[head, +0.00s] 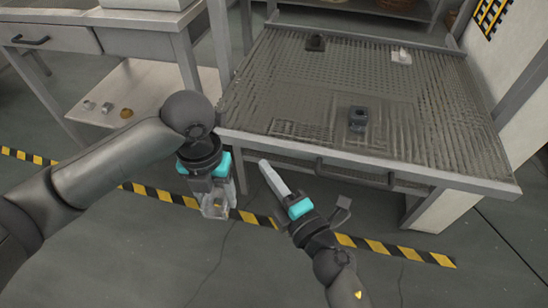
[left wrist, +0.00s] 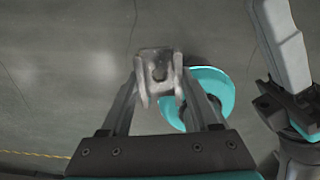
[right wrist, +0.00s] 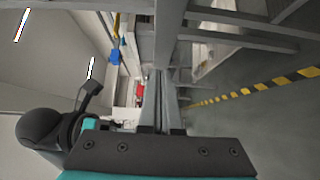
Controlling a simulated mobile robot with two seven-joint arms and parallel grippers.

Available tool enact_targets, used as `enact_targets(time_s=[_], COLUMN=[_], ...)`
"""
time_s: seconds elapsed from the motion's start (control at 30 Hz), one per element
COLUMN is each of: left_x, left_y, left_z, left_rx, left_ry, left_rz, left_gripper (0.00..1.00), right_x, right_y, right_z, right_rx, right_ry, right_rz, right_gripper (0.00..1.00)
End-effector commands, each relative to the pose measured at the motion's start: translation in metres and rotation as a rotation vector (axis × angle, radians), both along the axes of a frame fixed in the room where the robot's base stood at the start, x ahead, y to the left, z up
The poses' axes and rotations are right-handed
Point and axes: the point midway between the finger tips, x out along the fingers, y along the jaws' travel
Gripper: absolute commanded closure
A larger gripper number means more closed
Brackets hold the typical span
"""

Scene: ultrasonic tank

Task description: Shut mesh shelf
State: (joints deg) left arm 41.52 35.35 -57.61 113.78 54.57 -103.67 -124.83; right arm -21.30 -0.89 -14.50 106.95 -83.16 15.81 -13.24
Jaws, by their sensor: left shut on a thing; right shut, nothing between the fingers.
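The mesh shelf (head: 300,95) is a wide grey perforated surface in a metal frame, filling the upper right of the head view. Its front rail (head: 400,172) faces me, with dark handles under it. My right gripper (head: 264,166) is shut and empty, its fingertips close to the front rail near the left end; contact cannot be told. It also shows shut in the right wrist view (right wrist: 157,75). My left gripper (head: 222,192) is shut on a small grey metal bracket with a hole (left wrist: 158,65), held left of the right gripper, in front of the shelf, over the floor.
A dark block (head: 358,117), a black part (head: 315,43) and a white part (head: 401,56) sit on the mesh. A bench (head: 110,40) with a low shelf of small parts stands at left. Striped tape (head: 400,250) crosses the open floor.

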Motion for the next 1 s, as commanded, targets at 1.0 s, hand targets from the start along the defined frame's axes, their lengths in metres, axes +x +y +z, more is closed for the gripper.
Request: enact_targets(time_s=[1.0], left_x=[0.000], left_y=[0.000], left_z=[0.001], left_rx=[0.000], left_ry=[-0.001], left_rz=[0.000], left_gripper=[1.00], right_x=[0.051], right_y=[-0.017], right_z=[0.001], right_rx=[-0.005], right_ry=[-0.003], right_rz=[-0.002], right_gripper=[1.00])
